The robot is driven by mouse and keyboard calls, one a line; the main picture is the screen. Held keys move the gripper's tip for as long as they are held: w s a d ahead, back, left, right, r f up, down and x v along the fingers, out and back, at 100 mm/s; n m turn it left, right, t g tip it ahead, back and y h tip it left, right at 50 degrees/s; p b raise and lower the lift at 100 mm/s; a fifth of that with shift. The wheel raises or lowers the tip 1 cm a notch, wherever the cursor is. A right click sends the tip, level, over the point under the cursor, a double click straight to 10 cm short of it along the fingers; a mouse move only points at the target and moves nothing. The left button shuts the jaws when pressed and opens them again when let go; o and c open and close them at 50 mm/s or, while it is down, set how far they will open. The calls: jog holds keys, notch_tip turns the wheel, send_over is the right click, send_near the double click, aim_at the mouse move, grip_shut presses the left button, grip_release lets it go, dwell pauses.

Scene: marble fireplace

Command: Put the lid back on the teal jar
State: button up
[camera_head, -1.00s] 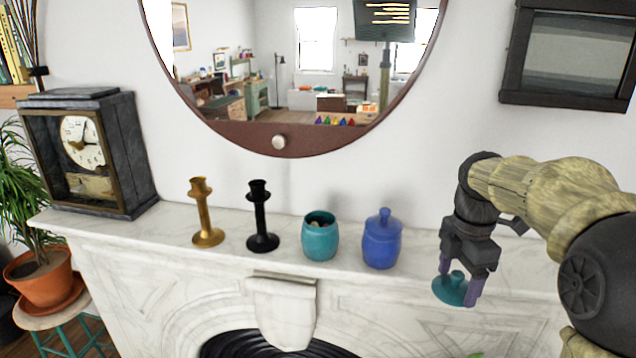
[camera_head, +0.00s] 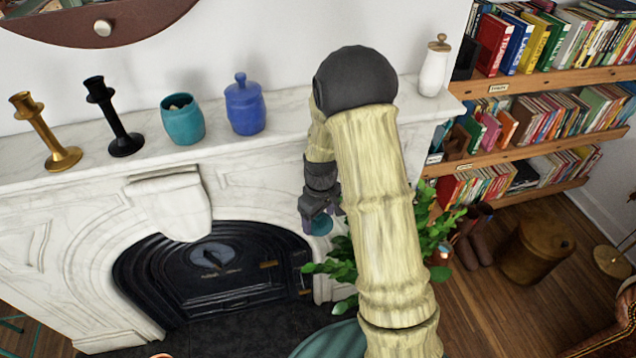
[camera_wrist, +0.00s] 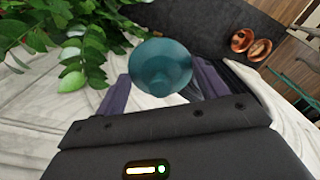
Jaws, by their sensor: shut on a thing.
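The teal jar (camera_head: 182,120) stands upright and open on the marble mantel, between the black candlestick and the blue jar; something pale shows inside its mouth. My gripper (camera_head: 322,224) is below the mantel's front edge, to the right of the jar and well apart from it. It is shut on the teal lid (camera_wrist: 161,67), which shows between the two purple fingers in the wrist view. In the head view only part of the lid (camera_head: 320,226) shows beside my gripper.
A lidded blue jar (camera_head: 245,106), a black candlestick (camera_head: 122,125) and a gold candlestick (camera_head: 52,140) stand on the mantel (camera_head: 285,108). A white jar (camera_head: 433,70) stands at its right end. A leafy plant (camera_head: 345,262) is close to my gripper.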

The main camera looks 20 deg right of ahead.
notch_tip(320, 180, down, 12)
jog(key=m, duration=0.6)
jog(key=shift+s+d+r, duration=0.15)
jog(key=shift+s+d, duration=0.1)
jog(key=shift+s, duration=0.2)
jog(key=shift+w+a, duration=0.1)
